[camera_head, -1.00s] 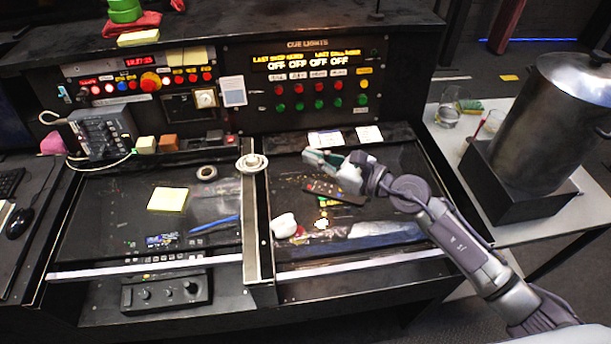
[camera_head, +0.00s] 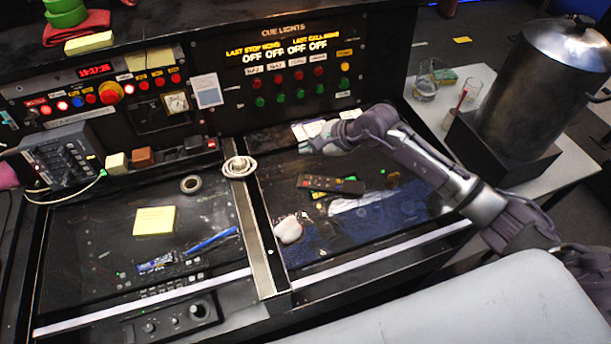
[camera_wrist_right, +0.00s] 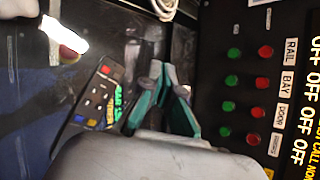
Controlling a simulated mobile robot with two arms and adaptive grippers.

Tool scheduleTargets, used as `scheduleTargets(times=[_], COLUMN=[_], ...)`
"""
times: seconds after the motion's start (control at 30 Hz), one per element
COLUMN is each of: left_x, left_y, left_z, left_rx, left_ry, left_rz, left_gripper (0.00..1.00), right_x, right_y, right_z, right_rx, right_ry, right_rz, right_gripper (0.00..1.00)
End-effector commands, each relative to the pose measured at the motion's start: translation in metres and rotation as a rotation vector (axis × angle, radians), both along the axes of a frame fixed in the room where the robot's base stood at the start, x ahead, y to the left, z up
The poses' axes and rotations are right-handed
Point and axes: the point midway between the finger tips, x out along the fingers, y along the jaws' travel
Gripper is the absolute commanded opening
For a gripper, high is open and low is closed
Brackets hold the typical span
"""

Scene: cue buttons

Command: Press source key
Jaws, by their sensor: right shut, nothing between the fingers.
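A dark remote control (camera_head: 331,184) with small coloured keys lies on the right half of the desk top. It also shows in the wrist view (camera_wrist_right: 97,99), left of the fingers; its key labels are too small to read. My right gripper (camera_head: 308,138) is beyond the remote, by the white cards in front of the cue lights panel (camera_head: 296,75). In the wrist view its green-padded fingers (camera_wrist_right: 163,76) are shut with nothing between them. I cannot tell which key is the source key. My left gripper is out of view.
A white lump (camera_head: 289,229) and blue cloth (camera_head: 385,212) lie nearer than the remote. A pale divider (camera_head: 257,235) with a round knob (camera_head: 238,167) splits the desk. A large metal pot (camera_head: 530,95) stands on the side table at right.

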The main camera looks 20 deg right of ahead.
Motion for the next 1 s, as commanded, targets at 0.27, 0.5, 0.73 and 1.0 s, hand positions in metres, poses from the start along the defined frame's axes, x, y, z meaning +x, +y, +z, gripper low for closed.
scheduleTargets(times=[0.27, 0.5, 0.73, 1.0], left_x=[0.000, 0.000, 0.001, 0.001], left_y=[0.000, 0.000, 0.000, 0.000], left_z=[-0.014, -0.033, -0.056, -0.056], left_rx=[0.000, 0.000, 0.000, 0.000], left_ry=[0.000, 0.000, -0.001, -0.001], left_rz=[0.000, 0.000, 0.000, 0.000], left_gripper=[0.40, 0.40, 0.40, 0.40], right_x=[-0.001, -0.001, 0.000, 0.000], right_y=[0.000, 0.001, 0.000, 0.000], right_z=[-0.027, -0.062, -0.086, -0.086], right_rx=[0.002, 0.004, 0.001, 0.001], right_ry=[0.004, 0.002, 0.000, 0.000], right_rz=[-0.002, -0.001, 0.000, 0.000], right_gripper=[0.00, 0.00, 0.00, 0.00])
